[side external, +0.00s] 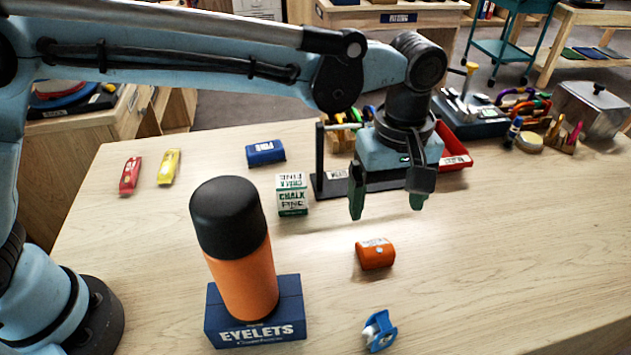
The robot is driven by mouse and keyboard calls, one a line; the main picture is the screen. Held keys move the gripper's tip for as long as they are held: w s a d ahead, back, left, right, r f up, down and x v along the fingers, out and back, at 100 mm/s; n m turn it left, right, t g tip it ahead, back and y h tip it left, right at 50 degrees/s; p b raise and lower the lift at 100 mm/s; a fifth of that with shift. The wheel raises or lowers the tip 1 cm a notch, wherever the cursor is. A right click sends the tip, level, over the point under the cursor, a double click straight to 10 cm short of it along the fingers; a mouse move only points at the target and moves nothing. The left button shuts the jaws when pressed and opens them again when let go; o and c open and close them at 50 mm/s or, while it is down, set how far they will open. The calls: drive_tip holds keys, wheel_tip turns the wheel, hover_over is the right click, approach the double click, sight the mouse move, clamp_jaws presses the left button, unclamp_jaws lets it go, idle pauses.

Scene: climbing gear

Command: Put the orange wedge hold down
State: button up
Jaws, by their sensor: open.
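The orange wedge hold (376,254) rests on the wooden table, right of the orange bottle, and shows a pale bolt spot on its front. My gripper (386,208) is above the table, higher in the picture than the hold. Its two green fingertips are spread apart with nothing between them. The gripper and the hold are not touching.
An orange bottle with a black lid (240,250) stands on a blue eyelets box (255,318). A blue and white item (379,331) lies at the front. A chalk box (291,194), blue block (265,152) and red tray (455,155) are farther back.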

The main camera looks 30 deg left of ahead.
drive_tip(key=s+a+r+m+t+h, duration=0.1)
drive_tip(key=a+r+m+t, duration=0.15)
drive_tip(key=a, duration=0.55)
drive_tip(key=a+r+m+t, duration=0.1)
drive_tip(key=a+r, duration=0.2)
drive_tip(key=a, duration=0.5)
drive_tip(key=s+a+f+m+t, duration=0.1)
drive_tip(key=s+a+m+t, duration=0.1)
drive_tip(key=s+a, duration=0.2)
drive_tip(key=s+a+f+m+t+y, duration=0.1)
drive_tip(key=s+a+f+m, duration=0.1)
drive_tip(key=a, duration=0.8)
drive_tip(key=shift+s+a+f+m+t, duration=0.2)
drive_tip(key=shift+s+m+t, duration=0.15)
drive_tip(key=shift+s+m, duration=0.65)
